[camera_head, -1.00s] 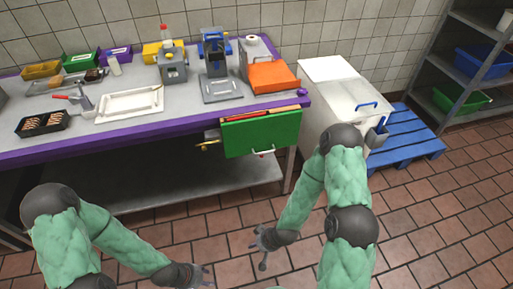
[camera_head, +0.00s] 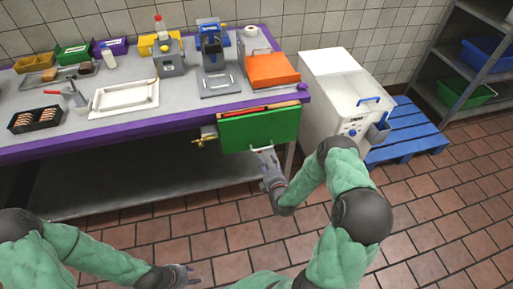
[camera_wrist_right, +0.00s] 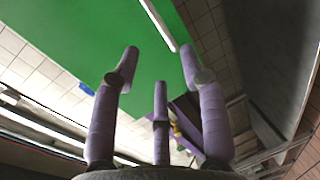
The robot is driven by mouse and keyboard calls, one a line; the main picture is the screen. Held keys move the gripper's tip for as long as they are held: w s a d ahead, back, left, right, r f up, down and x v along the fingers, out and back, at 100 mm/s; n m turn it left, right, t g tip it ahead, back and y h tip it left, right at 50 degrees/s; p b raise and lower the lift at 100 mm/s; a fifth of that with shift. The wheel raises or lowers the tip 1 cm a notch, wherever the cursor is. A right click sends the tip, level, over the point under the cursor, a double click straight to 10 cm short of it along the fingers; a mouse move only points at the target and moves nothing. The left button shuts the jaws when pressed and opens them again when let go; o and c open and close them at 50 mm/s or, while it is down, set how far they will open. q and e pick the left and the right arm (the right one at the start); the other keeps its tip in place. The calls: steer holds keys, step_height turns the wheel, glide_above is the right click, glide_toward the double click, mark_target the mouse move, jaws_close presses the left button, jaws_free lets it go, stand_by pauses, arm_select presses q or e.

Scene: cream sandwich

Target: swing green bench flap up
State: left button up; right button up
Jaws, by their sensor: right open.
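The green bench flap (camera_head: 260,130) hangs down at the front right end of the purple-edged bench, with a pale bar handle (camera_head: 268,149) near its lower edge. My right gripper (camera_head: 266,157) is just below the handle, fingers pointing up. In the right wrist view, the open gripper (camera_wrist_right: 159,60) has the green flap (camera_wrist_right: 90,50) behind its fingers and the handle (camera_wrist_right: 160,27) between and beyond the fingertips. I cannot tell whether a finger touches it. My left gripper (camera_head: 190,274) is low over the floor, far from the flap; its opening is unclear.
The bench (camera_head: 190,104) carries trays, bins and an orange box (camera_head: 273,70). A brass tap (camera_head: 204,138) sticks out left of the flap. A white machine (camera_head: 338,95) and a blue pallet (camera_head: 404,135) stand to the right. The floor in front is clear.

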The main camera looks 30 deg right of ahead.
mark_target(261, 149)
steer(key=b+x, duration=0.3)
steer(key=x, duration=0.6)
steer(key=shift+s+f, duration=0.1)
steer(key=shift+x, duration=0.85)
jaws_close()
